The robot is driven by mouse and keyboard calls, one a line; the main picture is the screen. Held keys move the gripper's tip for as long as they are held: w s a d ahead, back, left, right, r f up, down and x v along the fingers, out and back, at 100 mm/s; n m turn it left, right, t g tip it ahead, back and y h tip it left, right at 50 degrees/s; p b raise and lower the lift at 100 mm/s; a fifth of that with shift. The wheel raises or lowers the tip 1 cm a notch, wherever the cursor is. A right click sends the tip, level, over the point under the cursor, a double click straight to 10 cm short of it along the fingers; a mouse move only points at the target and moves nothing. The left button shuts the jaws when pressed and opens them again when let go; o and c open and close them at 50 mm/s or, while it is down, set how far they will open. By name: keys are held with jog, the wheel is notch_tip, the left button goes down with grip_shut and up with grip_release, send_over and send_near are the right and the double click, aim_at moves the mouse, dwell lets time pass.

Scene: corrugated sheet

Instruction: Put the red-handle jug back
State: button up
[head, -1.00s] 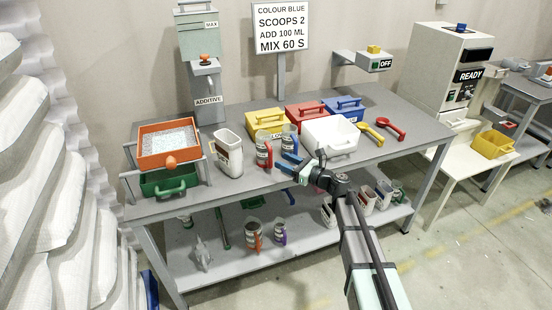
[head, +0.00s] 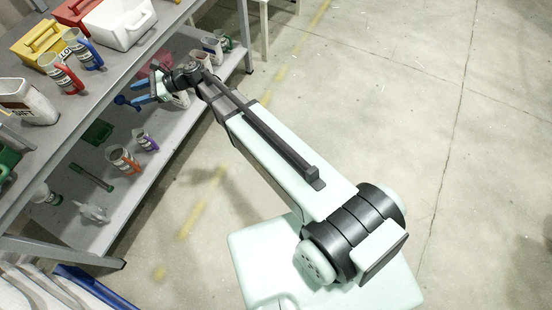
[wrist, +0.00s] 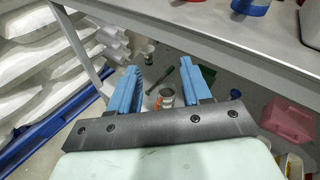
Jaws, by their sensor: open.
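The red-handle jug (head: 58,72) stands upright on the upper tabletop at the left of the head view, next to a blue-handle jug (head: 84,50). My gripper (head: 138,92) is out by the front of the bench, to the right of the red-handle jug and apart from it. Its blue fingers are open and nothing is between them. In the wrist view my gripper (wrist: 162,82) is also open, with the lower shelf in the background. A small red part at that view's top edge may belong to the red-handle jug.
The lower shelf (head: 175,122) holds an orange-handle jug (head: 120,158), a purple-handle jug (head: 147,141) and a green tool (head: 92,178). A white bin (head: 120,22), a yellow bin (head: 42,42) and a labelled white container (head: 25,103) stand on top. The floor at right is clear.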

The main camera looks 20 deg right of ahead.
jog(key=s+d+f+n+g+h, duration=0.1)
jog(key=s+d+f+n+h, duration=0.2)
jog(key=s+d+f, duration=0.5)
jog(key=s+d+f+n+g+h, duration=0.25)
jog(key=s+d+f, duration=0.25)
jog(key=f, duration=0.5)
jog(key=s+d+f+n+g+h, duration=0.1)
jog(key=s+d+f+n+h, duration=0.2)
jog(key=s+d+f, duration=0.5)
jog(key=s+d+f+n+g+h, duration=0.2)
jog(key=s+d+f+n+h, duration=0.1)
jog(key=s+d, duration=0.5)
jog(key=s+d+f+n+g+h, duration=0.2)
jog(key=s+d+f+n+h, duration=0.2)
jog(key=s+d, duration=0.5)
jog(key=s+f+n, duration=0.2)
jog(key=s, duration=0.3)
jog(key=shift+s+f+g, duration=0.2)
jog(key=shift+s+g, duration=0.05)
jog(key=shift+g, duration=0.1)
